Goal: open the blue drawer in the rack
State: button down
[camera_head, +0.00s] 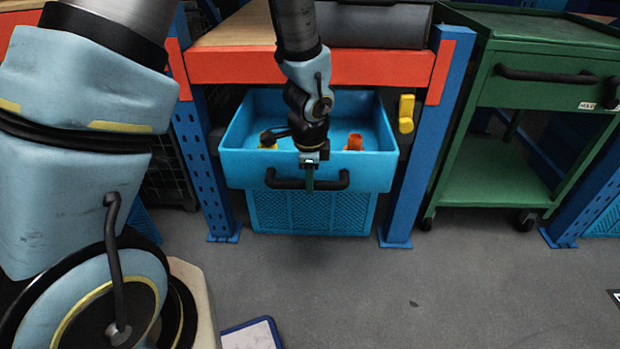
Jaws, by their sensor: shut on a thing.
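The blue drawer (225,168) is in the lower bay of the rack, under the orange beam. It stands pulled out towards me, and its open top shows the inside. A yellow item (267,139) and an orange item (354,142) lie in it. Its black handle (335,184) runs across the front. My gripper (309,183) reaches down from above and is shut on the middle of the handle. The fingertips are small in view and partly hide the handle.
The rack (407,170) has blue posts and orange beams, with a yellow piece (406,113) by its right post. A blue crate (312,213) is below the drawer. A green cart (493,172) stands at right. The grey floor (400,290) in front is mostly clear.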

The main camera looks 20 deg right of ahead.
jog(key=c, duration=0.7)
grip_release()
jog(key=shift+o, duration=0.2)
jog(key=shift+r, duration=0.1)
notch_tip(320, 180, up, 10)
jog(key=s+p, duration=0.2)
jog(key=shift+a+r+p, duration=0.2)
jog(key=shift+a+p, duration=0.2)
jog(key=shift+a, duration=0.05)
jog(key=shift+w, duration=0.1)
jog(key=w+a+r+n, duration=0.1)
jog(key=a+r+n, duration=0.2)
jog(key=a+n, duration=0.95)
jog(key=w+a+r+n, duration=0.25)
jog(key=a+n, duration=0.65)
jog(key=a, duration=0.6)
notch_tip(320, 180, up, 18)
jog(key=p, duration=1.8)
jog(key=shift+s+a+r+y, duration=0.25)
jog(key=shift+s+y, duration=0.15)
